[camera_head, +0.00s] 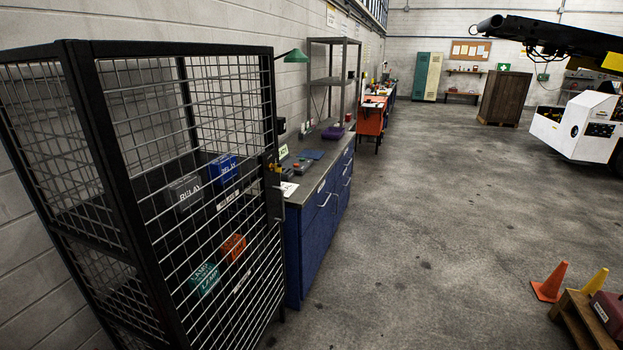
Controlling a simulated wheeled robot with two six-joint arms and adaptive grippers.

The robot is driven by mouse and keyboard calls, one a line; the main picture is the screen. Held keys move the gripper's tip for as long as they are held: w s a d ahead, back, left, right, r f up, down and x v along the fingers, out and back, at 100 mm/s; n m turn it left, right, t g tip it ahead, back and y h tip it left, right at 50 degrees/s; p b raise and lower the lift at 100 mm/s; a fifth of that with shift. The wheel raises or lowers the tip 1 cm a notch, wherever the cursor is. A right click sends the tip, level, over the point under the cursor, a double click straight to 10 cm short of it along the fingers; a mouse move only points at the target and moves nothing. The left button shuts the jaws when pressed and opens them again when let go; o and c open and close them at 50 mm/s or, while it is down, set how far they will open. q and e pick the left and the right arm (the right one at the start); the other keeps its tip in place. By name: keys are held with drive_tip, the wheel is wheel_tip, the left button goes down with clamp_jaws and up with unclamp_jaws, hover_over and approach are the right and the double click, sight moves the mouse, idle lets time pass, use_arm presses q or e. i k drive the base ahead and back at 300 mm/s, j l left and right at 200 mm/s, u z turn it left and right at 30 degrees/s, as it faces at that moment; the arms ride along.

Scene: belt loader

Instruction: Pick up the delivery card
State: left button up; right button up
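I cannot make out for sure which thing is the delivery card. A small white sheet (288,189) lies flat on the near end of the blue workbench (307,247), just beyond the cage. A small pale green sign or card (283,152) stands farther back on the same bench, near the wall. The writing on both is too small to read. Neither of my grippers is in view.
A black mesh cage (88,130) fills the left; inside are a grey relay box (185,191), a blue box (222,168), an orange box (233,247) and a green box (204,279). Traffic cones (550,283) stand at the lower right. The middle floor is clear.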

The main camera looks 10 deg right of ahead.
sight(289, 189)
drive_tip(key=i+l, duration=0.4)
drive_tip(key=i+l+u, duration=0.1)
drive_tip(key=u, duration=0.4)
drive_tip(key=i+l+u, duration=0.15)
drive_tip(key=u, duration=0.3)
drive_tip(key=i+l+u, duration=0.2)
drive_tip(key=l, duration=0.25)
drive_tip(key=i+l+u, duration=0.2)
drive_tip(key=l, duration=0.3)
drive_tip(key=i+l+u, duration=0.2)
drive_tip(key=l, duration=0.3)
drive_tip(key=l+u, duration=0.2)
drive_tip(key=l, duration=0.35)
drive_tip(key=i+l+u, duration=0.2)
drive_tip(key=l, duration=0.35)
drive_tip(key=k, duration=0.05)
